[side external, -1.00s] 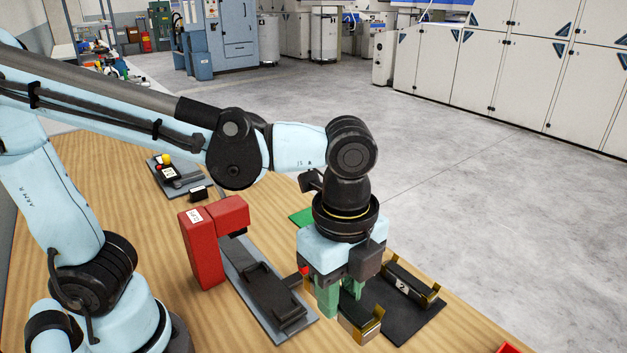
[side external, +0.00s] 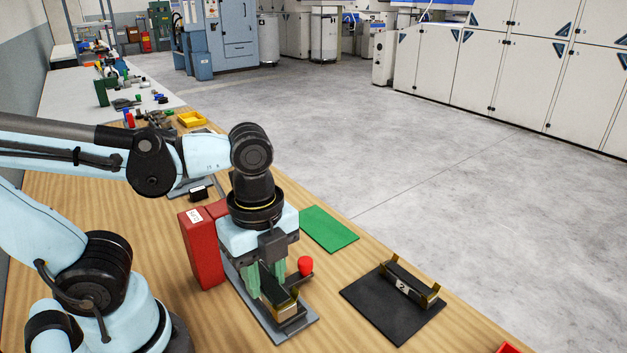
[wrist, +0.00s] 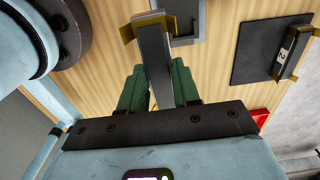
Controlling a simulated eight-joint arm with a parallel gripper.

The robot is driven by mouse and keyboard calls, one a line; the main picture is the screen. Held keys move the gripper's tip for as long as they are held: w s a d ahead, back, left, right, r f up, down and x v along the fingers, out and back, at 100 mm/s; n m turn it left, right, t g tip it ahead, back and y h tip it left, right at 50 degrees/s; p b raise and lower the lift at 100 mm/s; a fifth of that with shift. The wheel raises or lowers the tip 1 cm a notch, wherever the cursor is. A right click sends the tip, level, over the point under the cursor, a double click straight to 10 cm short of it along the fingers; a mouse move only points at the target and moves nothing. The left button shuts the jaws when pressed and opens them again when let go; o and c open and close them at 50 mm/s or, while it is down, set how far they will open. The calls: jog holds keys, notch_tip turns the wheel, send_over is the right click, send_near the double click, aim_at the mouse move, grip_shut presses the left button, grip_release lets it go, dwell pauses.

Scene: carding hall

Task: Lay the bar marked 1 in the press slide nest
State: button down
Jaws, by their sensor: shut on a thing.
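My gripper (side external: 266,280), with green fingers, is shut on a dark bar with brass-coloured ends (side external: 288,311). In the wrist view the bar (wrist: 152,48) runs out between the fingers (wrist: 159,88). No number can be read on it. The gripper and bar are over the grey press slide (side external: 266,327), in front of the red press body (side external: 202,252). They hide most of the nest, and I cannot tell whether the bar touches it. A second bar, marked 2 (side external: 402,284), lies on the black mat (side external: 385,315) to the right.
A red knob (side external: 305,265) stands right beside the gripper. A green mat (side external: 329,229) lies behind to the right. A yellow tray (side external: 191,119) and small items are farther back on the bench. The wooden top between slide and black mat is clear.

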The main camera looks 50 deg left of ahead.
jog(key=w+a+f, duration=0.1)
jog(key=a, duration=0.1)
jog(key=w+a+f, duration=0.1)
jog(key=a+f, duration=0.1)
jog(key=w+a+f, duration=0.1)
jog(key=w+a, duration=0.1)
jog(key=shift+a+f, duration=0.35)
jog(key=shift+f, duration=2)
jog(key=shift+f, duration=0.1)
jog(key=c, duration=0.8)
grip_release()
jog(key=shift+r, duration=6.05)
jog(key=w+n+t, duration=0.1)
jog(key=n+t, duration=0.1)
jog(key=n, duration=0.4)
jog(key=w+n+t, duration=0.2)
jog(key=n, duration=0.4)
jog(key=w+f+n+t, duration=0.1)
jog(key=w+n+t, duration=0.1)
jog(key=n, duration=0.4)
jog(key=shift+w+t, duration=0.25)
jog(key=shift+t, duration=0.35)
